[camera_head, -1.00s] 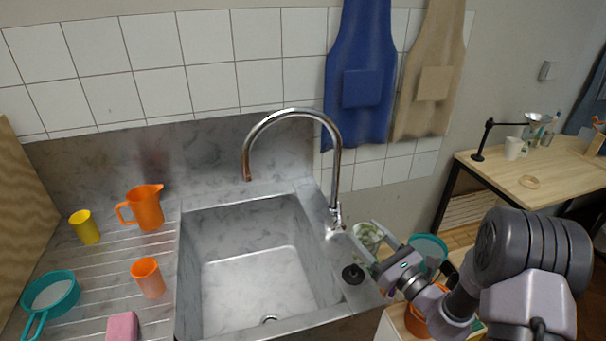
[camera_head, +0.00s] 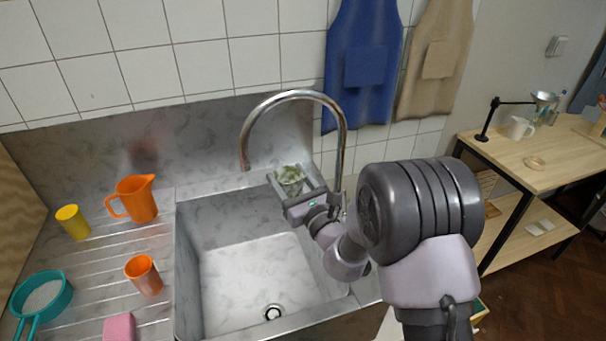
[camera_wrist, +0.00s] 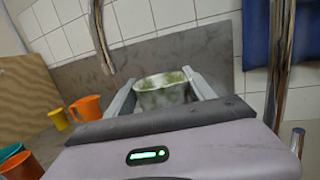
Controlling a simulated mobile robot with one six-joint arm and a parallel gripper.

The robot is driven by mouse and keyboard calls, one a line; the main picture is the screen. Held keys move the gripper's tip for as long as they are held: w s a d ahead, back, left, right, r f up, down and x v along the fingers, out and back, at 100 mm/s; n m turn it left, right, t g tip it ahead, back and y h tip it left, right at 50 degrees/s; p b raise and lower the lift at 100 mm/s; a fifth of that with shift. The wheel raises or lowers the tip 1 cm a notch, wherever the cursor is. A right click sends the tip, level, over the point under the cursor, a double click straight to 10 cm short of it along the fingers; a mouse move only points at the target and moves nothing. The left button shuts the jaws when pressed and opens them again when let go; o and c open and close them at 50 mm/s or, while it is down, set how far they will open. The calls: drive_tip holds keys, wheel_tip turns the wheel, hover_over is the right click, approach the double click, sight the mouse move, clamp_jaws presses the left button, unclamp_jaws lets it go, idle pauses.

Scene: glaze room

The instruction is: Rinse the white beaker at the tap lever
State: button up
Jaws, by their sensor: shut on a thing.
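The white beaker (camera_head: 291,178), with green stains inside, is held between the fingers of my gripper (camera_head: 297,184). It is over the back right part of the sink (camera_head: 245,262), right of the tap's spout end and not below it. In the wrist view the beaker (camera_wrist: 162,90) looks upright between both fingers of my gripper (camera_wrist: 160,95). The chrome tap (camera_head: 343,135) arches over the sink, its spout end (camera_head: 244,163) pointing down. The tap lever by its foot is mostly hidden behind my arm; a short metal piece (camera_wrist: 297,140) shows in the wrist view. No water is seen running.
On the ribbed drainboard (camera_head: 90,262) at left stand an orange jug (camera_head: 138,199), an orange cup (camera_head: 143,275), a yellow cup (camera_head: 72,222), a teal sieve (camera_head: 45,297) and a pink sponge (camera_head: 119,328). Blue and tan aprons hang behind. The sink basin is empty.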

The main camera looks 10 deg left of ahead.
drive_tip(key=s+a+f, duration=0.1)
drive_tip(key=s+a, duration=0.1)
drive_tip(key=a, duration=0.5)
drive_tip(key=shift+s+f, duration=0.25)
drive_tip(key=shift+s, duration=0.1)
drive_tip(key=shift+a, duration=0.1)
drive_tip(key=shift+w+a, duration=0.2)
drive_tip(key=shift+w, duration=0.35)
drive_tip(key=shift+s, duration=0.15)
drive_tip(key=shift+s+d, duration=0.2)
drive_tip(key=shift+s, duration=0.25)
drive_tip(key=shift+w, duration=0.15)
